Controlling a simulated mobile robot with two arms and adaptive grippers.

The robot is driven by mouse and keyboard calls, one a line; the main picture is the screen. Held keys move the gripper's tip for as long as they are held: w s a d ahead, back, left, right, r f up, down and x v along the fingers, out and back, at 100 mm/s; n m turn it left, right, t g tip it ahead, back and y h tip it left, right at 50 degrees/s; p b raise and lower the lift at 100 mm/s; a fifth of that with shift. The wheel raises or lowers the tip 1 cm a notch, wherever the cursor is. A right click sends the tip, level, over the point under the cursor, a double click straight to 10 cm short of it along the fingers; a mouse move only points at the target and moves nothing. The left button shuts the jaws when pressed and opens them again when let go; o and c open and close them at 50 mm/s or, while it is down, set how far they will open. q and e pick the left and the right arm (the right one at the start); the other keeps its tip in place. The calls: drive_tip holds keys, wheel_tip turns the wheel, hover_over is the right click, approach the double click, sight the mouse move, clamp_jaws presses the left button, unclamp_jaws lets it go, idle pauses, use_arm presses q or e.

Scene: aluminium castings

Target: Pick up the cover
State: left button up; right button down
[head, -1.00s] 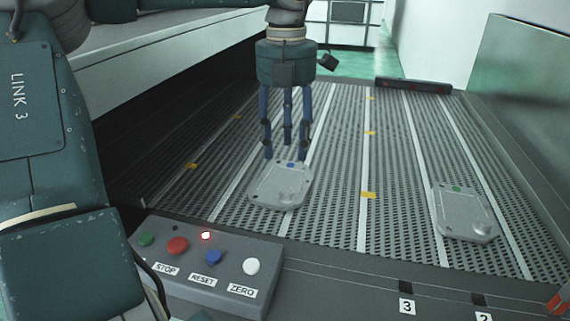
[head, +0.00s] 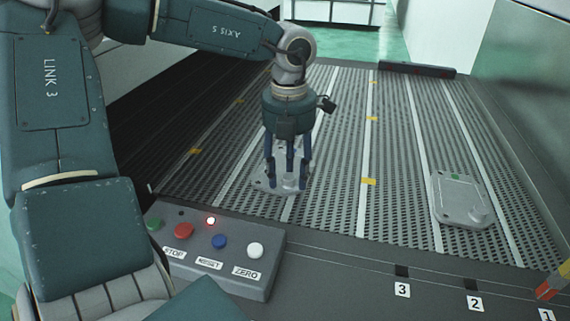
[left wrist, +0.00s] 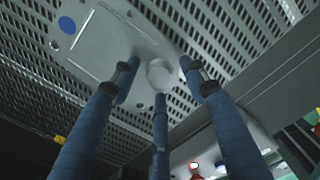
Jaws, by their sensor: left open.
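A flat grey cast cover (head: 259,183) lies on the perforated belt, mostly hidden behind my left gripper (head: 287,180) in the head view. In the left wrist view the same cover (left wrist: 108,38) shows a blue dot and a round raised boss (left wrist: 160,73). My left gripper (left wrist: 160,82) is open, pointing down, with its three fingers spread around the boss. I cannot tell whether the fingertips touch the plate. A second grey cover (head: 461,203) with a green dot lies on the belt to the right, clear of the gripper. My right gripper is not in view.
A button box (head: 210,250) with a lit red lamp stands at the belt's near left edge. Slots labelled 3, 2 and 1 line the front ledge (head: 440,290). A dark bar (head: 417,69) lies at the far end. The belt between the covers is clear.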

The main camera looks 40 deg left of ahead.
use_arm(q)
clamp_jaws()
idle(0.3)
